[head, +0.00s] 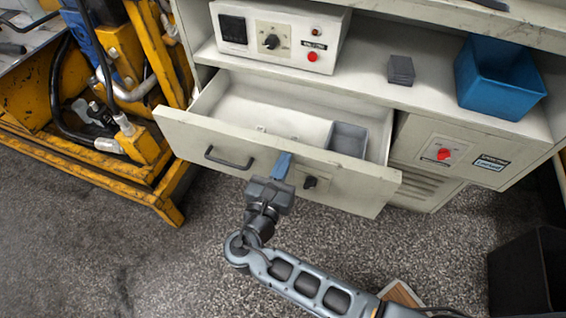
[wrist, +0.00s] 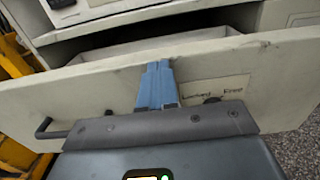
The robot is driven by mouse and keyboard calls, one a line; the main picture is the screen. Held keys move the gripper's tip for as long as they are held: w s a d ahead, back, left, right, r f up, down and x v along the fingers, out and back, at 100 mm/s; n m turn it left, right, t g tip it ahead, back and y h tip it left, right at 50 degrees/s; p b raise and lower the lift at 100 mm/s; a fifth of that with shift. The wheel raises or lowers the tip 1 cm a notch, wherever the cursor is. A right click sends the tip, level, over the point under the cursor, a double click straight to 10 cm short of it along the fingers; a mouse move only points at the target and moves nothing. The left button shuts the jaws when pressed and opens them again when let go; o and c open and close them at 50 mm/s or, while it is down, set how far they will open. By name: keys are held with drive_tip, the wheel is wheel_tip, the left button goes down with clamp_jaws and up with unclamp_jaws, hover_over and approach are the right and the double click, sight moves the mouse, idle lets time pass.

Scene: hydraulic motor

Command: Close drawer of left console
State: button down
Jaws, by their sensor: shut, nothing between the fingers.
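The drawer (head: 190,141) of the pale console is pulled well out, with its inside showing. Its front carries a dark bar handle (head: 230,158) on the left and a black knob (head: 310,182) right of the middle. My gripper (head: 282,166) is shut and empty, its blue fingertips at the upper middle of the drawer front, between handle and knob. In the wrist view the shut fingers (wrist: 157,85) overlap the drawer front (wrist: 60,102) near its top edge. I cannot tell for sure whether they touch it.
A small grey box (head: 348,138) sits in the drawer. On the shelf above are a control box (head: 283,37), a small dark block (head: 401,70) and a blue bin (head: 500,80). Yellow machinery (head: 125,50) stands close on the left. A black bin (head: 525,270) is at lower right.

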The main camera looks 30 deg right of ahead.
drive_tip(key=shift+d, duration=0.1)
drive_tip(key=x, duration=2.1)
drive_tip(key=shift+d+b, duration=0.15)
drive_tip(key=shift+b, duration=0.25)
